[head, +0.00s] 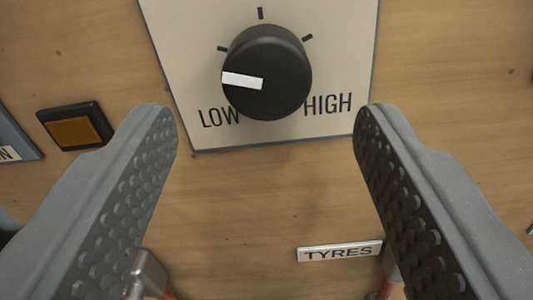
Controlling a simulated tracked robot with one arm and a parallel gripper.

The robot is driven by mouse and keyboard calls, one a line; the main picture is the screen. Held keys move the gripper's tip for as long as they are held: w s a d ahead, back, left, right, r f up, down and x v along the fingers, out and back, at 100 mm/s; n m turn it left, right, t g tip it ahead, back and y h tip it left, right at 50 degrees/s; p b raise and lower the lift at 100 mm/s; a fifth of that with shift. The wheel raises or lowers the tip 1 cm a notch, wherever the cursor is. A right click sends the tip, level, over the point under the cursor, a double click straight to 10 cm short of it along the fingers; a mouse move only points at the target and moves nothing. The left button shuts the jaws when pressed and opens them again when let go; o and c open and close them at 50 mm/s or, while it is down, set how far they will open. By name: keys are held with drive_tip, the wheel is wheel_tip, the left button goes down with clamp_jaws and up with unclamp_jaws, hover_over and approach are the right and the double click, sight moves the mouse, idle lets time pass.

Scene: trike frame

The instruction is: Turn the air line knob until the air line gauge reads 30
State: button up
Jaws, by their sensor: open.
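A black round knob (277,75) with a white pointer bar is mounted on a cream plate (190,60) marked LOW and HIGH. Its white pointer points left, slightly above the LOW label, and several tick marks sit around its upper side. I cannot tell from this view whether it is the air line knob. No gauge is in view. My gripper (266,125) is open and empty, with one ridged grey finger at each side. The knob lies beyond the fingertips, between them in the picture, and does not appear to touch either.
A wooden panel (240,220) fills the background. An orange square button (76,129) in a black frame is at the left, beside the left finger. A TYRES label (340,252) is at the lower right. A blue-grey plate edge (14,135) shows at the far left.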

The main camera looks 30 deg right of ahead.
drive_tip(key=b+v, duration=0.1)
drive_tip(key=v, duration=0.8)
drive_tip(key=shift+s+b, duration=0.15)
drive_tip(key=shift+b, duration=0.15)
drive_tip(key=shift+a, duration=0.1)
drive_tip(key=s+a+r+n+t+y+b, duration=0.1)
drive_tip(key=s+a+r+n+y+b, duration=0.3)
drive_tip(key=a, duration=0.3)
drive_tip(key=s+a+r+n+t+y+b, duration=0.1)
drive_tip(key=s+a+r+n+y+b, duration=0.15)
drive_tip(key=s+a+r+y, duration=0.35)
drive_tip(key=s+a+r+n+g+b, duration=0.1)
drive_tip(key=s+b, duration=0.3)
drive_tip(key=s, duration=1)
drive_tip(key=shift+s+a+r+n+g+b, duration=0.15)
drive_tip(key=shift+a+r+n+g+b, duration=0.25)
drive_tip(key=shift+r, duration=0.5)
